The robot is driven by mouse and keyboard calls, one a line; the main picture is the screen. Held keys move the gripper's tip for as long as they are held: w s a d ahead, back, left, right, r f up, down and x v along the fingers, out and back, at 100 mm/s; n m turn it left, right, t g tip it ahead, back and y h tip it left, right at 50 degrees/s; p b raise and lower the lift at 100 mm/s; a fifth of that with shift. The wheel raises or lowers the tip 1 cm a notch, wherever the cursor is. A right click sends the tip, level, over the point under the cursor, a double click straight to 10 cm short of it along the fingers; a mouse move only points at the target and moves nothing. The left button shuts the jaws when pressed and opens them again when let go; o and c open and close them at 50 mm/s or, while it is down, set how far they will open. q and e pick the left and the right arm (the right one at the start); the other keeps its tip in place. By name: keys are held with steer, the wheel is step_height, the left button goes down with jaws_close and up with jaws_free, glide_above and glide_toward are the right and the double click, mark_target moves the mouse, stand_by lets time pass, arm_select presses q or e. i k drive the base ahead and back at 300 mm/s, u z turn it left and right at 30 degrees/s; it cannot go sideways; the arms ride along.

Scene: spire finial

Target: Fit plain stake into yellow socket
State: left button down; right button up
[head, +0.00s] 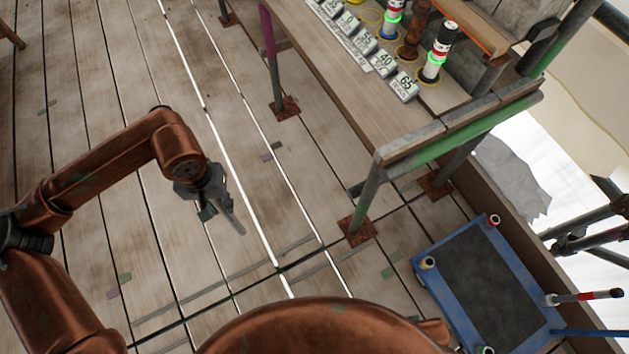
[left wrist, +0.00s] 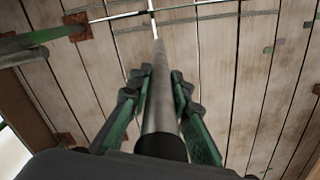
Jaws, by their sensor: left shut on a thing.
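My left gripper (head: 213,208) is shut on the plain grey stake (head: 232,220), held above the plank floor and pointing down to the right. In the left wrist view, the stake (left wrist: 160,90) runs between the green fingers (left wrist: 158,108), with a dark band at its near end. My right gripper is not in view.
The trolley's other corners have a red-marked socket (head: 493,220) and a red-and-white-tipped stake (head: 585,296). A wooden bench (head: 330,62) with number blocks (head: 404,86) and lit cylinders (head: 437,52) stands behind. Its leg (head: 365,205) stands between gripper and trolley.

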mark_target(493, 303)
steer(key=u, duration=0.4)
steer(key=k, duration=1.8)
steer(key=z, duration=1.8)
steer(key=i, duration=1)
steer(key=z, duration=0.05)
